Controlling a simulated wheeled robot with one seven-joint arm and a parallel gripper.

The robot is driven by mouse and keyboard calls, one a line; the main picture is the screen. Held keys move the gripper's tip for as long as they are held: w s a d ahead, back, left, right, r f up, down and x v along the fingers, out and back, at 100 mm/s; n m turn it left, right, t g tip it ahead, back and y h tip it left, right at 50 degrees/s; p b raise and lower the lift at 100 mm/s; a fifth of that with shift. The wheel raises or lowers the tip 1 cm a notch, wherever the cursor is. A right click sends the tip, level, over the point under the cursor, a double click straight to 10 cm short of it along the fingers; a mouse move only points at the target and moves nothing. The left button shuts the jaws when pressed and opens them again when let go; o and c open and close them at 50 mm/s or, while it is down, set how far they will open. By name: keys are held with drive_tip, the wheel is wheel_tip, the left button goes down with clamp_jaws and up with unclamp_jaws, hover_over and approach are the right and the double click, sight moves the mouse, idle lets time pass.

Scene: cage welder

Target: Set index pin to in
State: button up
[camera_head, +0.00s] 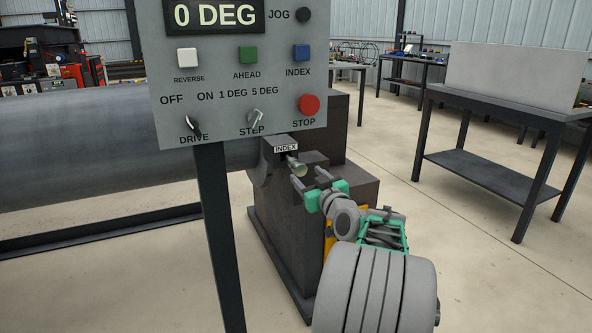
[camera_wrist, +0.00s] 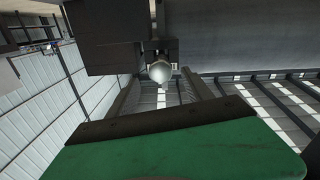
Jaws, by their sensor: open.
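The index pin (camera_head: 298,167) is a pale round-ended knob on a short shaft. It sticks out of the dark housing just below the INDEX label (camera_head: 286,148). In the wrist view the pin's rounded end (camera_wrist: 160,72) faces the camera, near the middle. My gripper (camera_head: 307,175) is open and reaches toward the pin, one finger on each side of its line. In the wrist view the fingers (camera_wrist: 161,88) stand apart and the knob shows near their far ends. I cannot tell whether either finger touches it. How far the pin is pushed in is hard to see.
The control panel (camera_head: 243,70) on its dark post (camera_head: 219,235) stands just left of my gripper. It reads 0 DEG. The dark housing (camera_head: 338,120) backs the pin, with a large grey cylinder (camera_head: 80,135) at left. Tables (camera_head: 490,175) stand far right; floor between is clear.

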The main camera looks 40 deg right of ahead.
sight(301, 171)
drive_tip(key=x, duration=0.5)
drive_tip(key=shift+w+b, duration=0.3)
drive_tip(key=shift+b, duration=0.05)
clamp_jaws()
idle(0.5)
